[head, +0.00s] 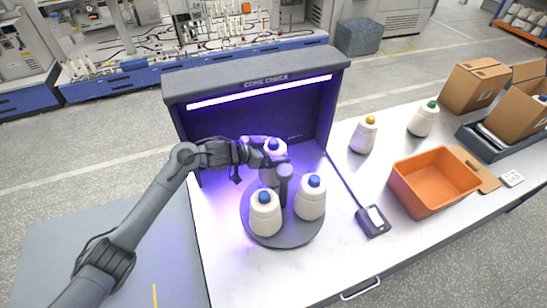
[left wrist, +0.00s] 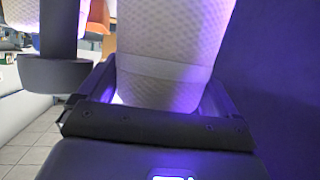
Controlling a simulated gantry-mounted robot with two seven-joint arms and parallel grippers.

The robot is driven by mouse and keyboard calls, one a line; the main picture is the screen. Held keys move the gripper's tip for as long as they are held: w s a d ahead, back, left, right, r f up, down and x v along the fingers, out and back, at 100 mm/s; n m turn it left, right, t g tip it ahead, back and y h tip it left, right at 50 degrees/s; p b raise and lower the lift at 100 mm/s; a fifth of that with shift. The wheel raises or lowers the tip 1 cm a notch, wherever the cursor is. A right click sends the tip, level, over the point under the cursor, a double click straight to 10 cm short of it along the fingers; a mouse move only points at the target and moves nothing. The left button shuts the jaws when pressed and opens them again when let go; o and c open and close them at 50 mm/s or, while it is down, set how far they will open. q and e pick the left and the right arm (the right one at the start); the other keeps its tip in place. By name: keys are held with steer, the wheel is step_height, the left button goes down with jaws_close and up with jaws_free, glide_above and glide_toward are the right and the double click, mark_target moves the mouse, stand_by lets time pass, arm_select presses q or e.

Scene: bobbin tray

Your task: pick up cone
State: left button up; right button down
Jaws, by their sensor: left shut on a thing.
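My left gripper (head: 272,162) is at the back of the round dark turntable (head: 285,242), inside the lit "CONE CHECK" booth. It is shut on a white cone with a blue tip (head: 273,147); the gripper hides part of this cone. In the left wrist view the held cone (left wrist: 172,45) stands between the fingers, its textured side filling the middle. Two more white cones with blue tips, a front left one (head: 265,214) and a front right one (head: 310,199), stand upright on the turntable. My right gripper is not in view.
The booth (head: 254,74) walls close in behind and beside the turntable, and a dark post (head: 285,184) stands at its middle. To the right are a cabled device (head: 373,221), an orange bin (head: 434,181), a yellow-tipped cone (head: 364,135), a green-tipped cone (head: 423,119) and cardboard boxes (head: 475,85).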

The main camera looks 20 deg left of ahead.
arm_select(q)
step_height(320, 180, up, 23)
steer(key=p, duration=0.2)
stand_by(0.4)
steer(key=shift+r+p, duration=0.1)
steer(key=shift+p, duration=0.2)
step_height(320, 180, up, 20)
steer(key=p, duration=2.1)
